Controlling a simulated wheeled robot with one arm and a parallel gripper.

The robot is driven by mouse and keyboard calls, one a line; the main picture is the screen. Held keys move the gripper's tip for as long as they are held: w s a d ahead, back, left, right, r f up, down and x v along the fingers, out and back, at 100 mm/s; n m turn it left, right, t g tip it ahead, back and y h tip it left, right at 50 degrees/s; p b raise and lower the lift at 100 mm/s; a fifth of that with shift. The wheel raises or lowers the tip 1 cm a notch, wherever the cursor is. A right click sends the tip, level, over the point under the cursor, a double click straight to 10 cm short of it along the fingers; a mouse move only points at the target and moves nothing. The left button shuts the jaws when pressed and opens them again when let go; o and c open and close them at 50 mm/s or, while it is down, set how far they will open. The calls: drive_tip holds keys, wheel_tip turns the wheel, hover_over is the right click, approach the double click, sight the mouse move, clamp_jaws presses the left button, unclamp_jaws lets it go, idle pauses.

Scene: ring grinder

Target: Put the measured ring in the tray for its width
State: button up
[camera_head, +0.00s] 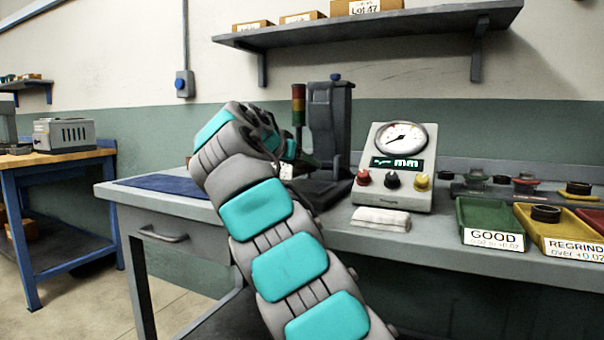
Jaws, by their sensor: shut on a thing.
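My gripper (287,150) is at the far end of my arm, in front of the dark measuring stand (330,115). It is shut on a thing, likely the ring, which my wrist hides. The gauge box (403,150) has a dial and a green mm display whose figure I cannot read. The green tray (488,214) is marked GOOD and looks empty. The yellow tray (563,238) is marked REGRIND and holds a dark ring (546,213). A red tray (594,217) is cut off at the right edge.
A folded white cloth (380,219) lies before the gauge. A stack light (298,105) stands beside the stand. Small ring-like parts (525,184) sit behind the trays. A blue mat (165,187) lies at the bench's left. A shelf (400,27) with boxes hangs above.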

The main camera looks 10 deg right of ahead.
sight(302, 185)
drive_tip(key=shift+w+p, duration=0.3)
drive_tip(key=shift+w, duration=0.25)
wheel_tip(302, 185, down, 2)
drive_tip(key=shift+s+d+b, duration=0.1)
drive_tip(key=shift+d+b, duration=0.05)
drive_tip(key=shift+b, duration=0.6)
drive_tip(key=shift+f, duration=0.55)
drive_tip(key=shift+f+b, duration=0.25)
drive_tip(key=shift+b, duration=0.05)
drive_tip(key=o, duration=1.5)
drive_tip(key=shift+c, duration=0.2)
